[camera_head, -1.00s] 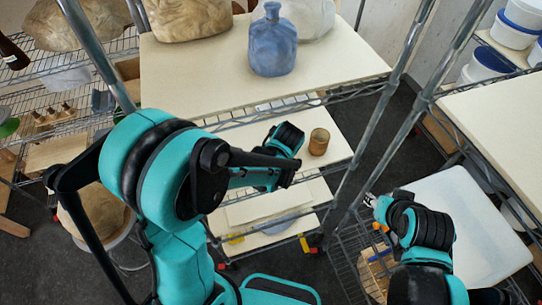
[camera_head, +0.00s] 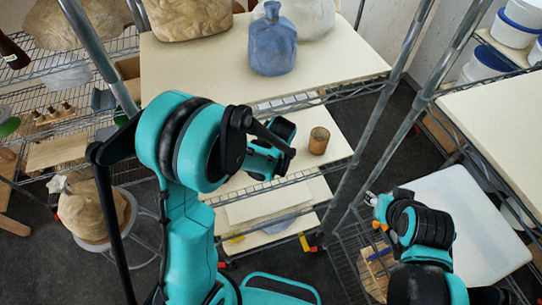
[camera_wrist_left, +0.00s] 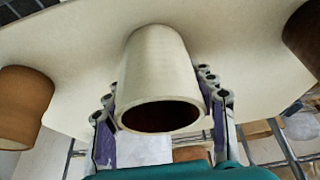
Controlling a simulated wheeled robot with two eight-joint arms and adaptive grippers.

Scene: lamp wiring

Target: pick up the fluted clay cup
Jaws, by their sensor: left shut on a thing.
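A pale, cream-coloured cup (camera_wrist_left: 155,68) sits between the fingers of my left gripper (camera_wrist_left: 160,92) in the left wrist view. Its dark mouth faces the camera, and I cannot make out fluting on it. The left gripper is shut on its sides. In the head view my left wrist is over the middle shelf and hides the fingers and this cup. A brown cup (camera_head: 319,141) stands on that shelf to the right of my left wrist. My right gripper (camera_head: 373,199) is low at the right, away from the cups; its finger gap is too small to read.
Metal posts (camera_head: 378,110) and the upper shelf (camera_head: 200,80), with a blue bottle (camera_head: 273,42), frame the space around my left arm. The wrist view shows a brown cup (camera_wrist_left: 24,105) at the left and another brown object (camera_wrist_left: 303,38) at the right edge.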

